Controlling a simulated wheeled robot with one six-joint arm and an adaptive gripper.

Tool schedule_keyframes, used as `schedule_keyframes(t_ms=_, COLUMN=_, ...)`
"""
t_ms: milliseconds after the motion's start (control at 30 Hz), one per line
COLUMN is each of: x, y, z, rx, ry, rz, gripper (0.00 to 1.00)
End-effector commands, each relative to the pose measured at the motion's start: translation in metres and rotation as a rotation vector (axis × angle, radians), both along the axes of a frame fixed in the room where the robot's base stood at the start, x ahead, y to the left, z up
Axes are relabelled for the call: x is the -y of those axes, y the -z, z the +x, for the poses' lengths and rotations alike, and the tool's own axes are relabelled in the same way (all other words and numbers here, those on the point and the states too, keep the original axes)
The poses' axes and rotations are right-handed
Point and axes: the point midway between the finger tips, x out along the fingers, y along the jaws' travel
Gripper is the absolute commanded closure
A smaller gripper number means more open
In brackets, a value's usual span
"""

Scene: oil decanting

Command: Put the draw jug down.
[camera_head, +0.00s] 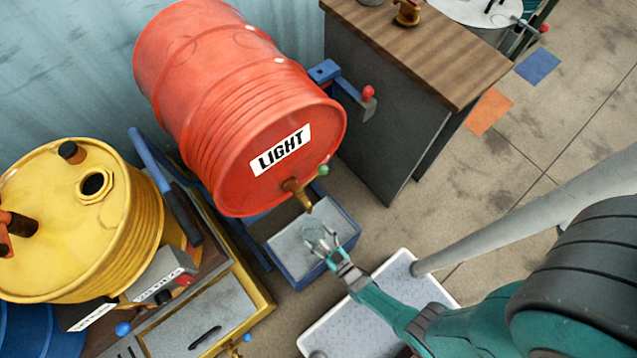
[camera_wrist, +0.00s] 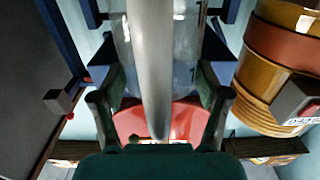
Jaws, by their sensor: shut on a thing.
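The draw jug (camera_head: 317,231) looks clear and small in the head view, partly hidden by my fingers. In the wrist view the clear jug (camera_wrist: 186,50) fills the upper middle, with a thick grey bar, probably its handle, running down in front. My gripper (camera_head: 323,240) is shut on the jug. In the wrist view the fingers of my gripper (camera_wrist: 160,98) stand on either side of the bar. The jug is over the blue-rimmed grey tray (camera_head: 286,245), below the brass tap (camera_head: 298,195). I cannot tell whether its base touches the tray.
The red LIGHT drum (camera_head: 230,105) lies on its side behind the tray. A wood-topped cabinet (camera_head: 420,45) stands at the back right. A white tray (camera_head: 385,290) lies on the floor by my arm.

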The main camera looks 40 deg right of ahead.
Motion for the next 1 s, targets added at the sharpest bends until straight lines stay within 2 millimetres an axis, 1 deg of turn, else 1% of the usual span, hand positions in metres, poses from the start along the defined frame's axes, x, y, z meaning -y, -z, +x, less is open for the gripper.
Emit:
schedule_keyframes(t_ms=467, x=0.0000, y=0.0056, z=0.0005, rx=0.000, ry=0.000, rz=0.000, gripper=0.82)
schedule_keyframes(t_ms=500, x=0.0000, y=0.0059, z=-0.0005, rx=-0.001, ry=0.000, rz=0.000, gripper=0.18)
schedule_keyframes(t_ms=567, x=0.0000, y=0.0057, z=-0.0005, rx=-0.001, ry=0.000, rz=0.000, gripper=0.03)
schedule_keyframes(t_ms=600, x=0.0000, y=0.0056, z=-0.0004, rx=-0.001, ry=0.000, rz=0.000, gripper=0.00)
schedule_keyframes(t_ms=1000, x=0.0000, y=0.0041, z=-0.0002, rx=0.000, ry=0.000, rz=0.000, gripper=0.00)
